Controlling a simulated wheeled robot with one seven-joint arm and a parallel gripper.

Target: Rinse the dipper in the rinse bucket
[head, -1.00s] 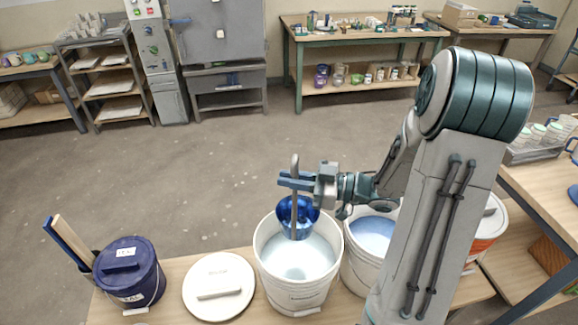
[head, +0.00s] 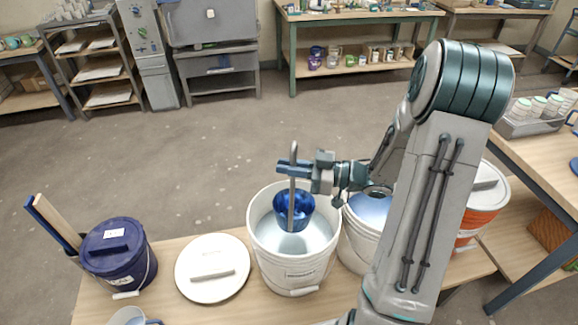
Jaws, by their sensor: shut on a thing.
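The dipper has a blue cup (head: 283,208) and a grey upright handle with a hooked top (head: 293,152). My gripper (head: 290,168) is shut on the dipper's handle, below the hook. The cup hangs inside the mouth of a white bucket (head: 297,272) that holds pale, cloudy liquid. I cannot tell whether the cup's bottom touches the liquid.
Another white bucket (head: 357,238) with blue liquid stands close on the right, partly behind my arm. An orange bucket (head: 477,220) is farther right. A white lid (head: 212,285) and a dark blue lidded bucket (head: 118,262) are on the left of the bench. A pitcher shows at the bottom edge.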

